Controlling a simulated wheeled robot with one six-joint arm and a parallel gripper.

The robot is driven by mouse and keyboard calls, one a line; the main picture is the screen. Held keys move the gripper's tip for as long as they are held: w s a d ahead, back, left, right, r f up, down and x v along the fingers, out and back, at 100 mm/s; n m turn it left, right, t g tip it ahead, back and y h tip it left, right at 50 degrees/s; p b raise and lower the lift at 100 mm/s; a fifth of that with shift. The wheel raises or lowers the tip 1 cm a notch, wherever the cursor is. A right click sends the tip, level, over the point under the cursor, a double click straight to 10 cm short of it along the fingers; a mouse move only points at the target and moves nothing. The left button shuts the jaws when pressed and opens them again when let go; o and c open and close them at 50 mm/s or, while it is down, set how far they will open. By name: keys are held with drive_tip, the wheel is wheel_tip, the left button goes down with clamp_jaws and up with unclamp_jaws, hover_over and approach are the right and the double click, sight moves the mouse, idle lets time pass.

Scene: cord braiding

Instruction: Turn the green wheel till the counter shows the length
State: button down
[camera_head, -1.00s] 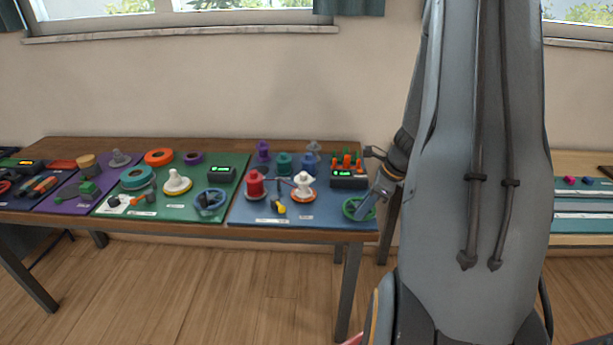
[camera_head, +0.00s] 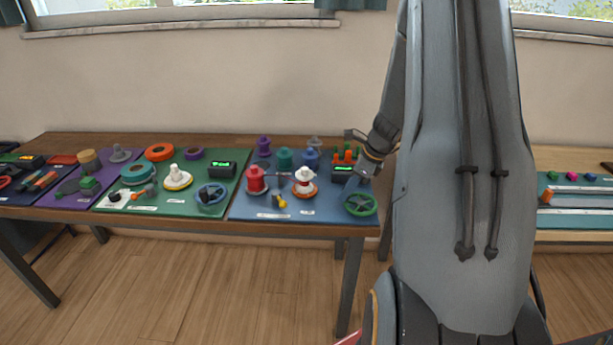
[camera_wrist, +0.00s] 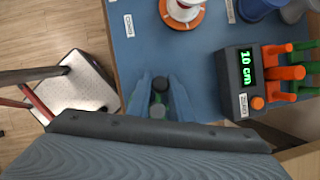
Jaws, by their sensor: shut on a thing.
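The green wheel (camera_head: 361,205) lies at the front right corner of the blue board. My gripper (camera_head: 353,183) is at the wheel's far side, pointing down. In the wrist view my gripper (camera_wrist: 162,95) has its two bluish fingers closed around a dark knob (camera_wrist: 160,84), which I take to be the wheel's handle. The wheel itself is mostly hidden there by the fingers and the wrist. The counter (camera_wrist: 246,78) is a dark box with a green display reading "10 cm". It also stands behind the wheel in the head view (camera_head: 343,174), where its digits are too small to read.
Orange and green pegs (camera_wrist: 285,72) stand right beside the counter. A white spool on an orange-rimmed base (camera_wrist: 182,12) and a red spool (camera_head: 256,180) are on the blue board (camera_head: 300,212). The table's front edge is close to the wheel.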

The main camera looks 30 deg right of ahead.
sight(358, 212)
drive_tip(key=d, duration=0.2)
drive_tip(key=w+d+b, duration=0.1)
drive_tip(key=d, duration=0.1)
drive_tip(key=shift+w+d, duration=0.2)
drive_tip(key=shift+d, duration=0.2)
drive_tip(key=s+d, duration=0.1)
drive_tip(key=s, duration=0.1)
drive_tip(key=s+d+p, duration=0.1)
drive_tip(key=s+d, duration=0.1)
drive_tip(key=shift+s+d+r, duration=0.1)
drive_tip(key=shift+s+d, duration=0.15)
drive_tip(key=s, duration=0.1)
drive_tip(key=s+a+p, duration=0.1)
drive_tip(key=s, duration=0.1)
drive_tip(key=s+a, duration=0.1)
drive_tip(key=shift+s, duration=0.15)
drive_tip(key=a, duration=0.4)
drive_tip(key=shift+s+a+p, duration=0.25)
drive_tip(key=shift+a+p, duration=0.05)
drive_tip(key=shift+p, duration=0.05)
drive_tip(key=shift+w+a, duration=0.2)
drive_tip(key=shift+a, duration=0.2)
drive_tip(key=shift+p, duration=0.75)
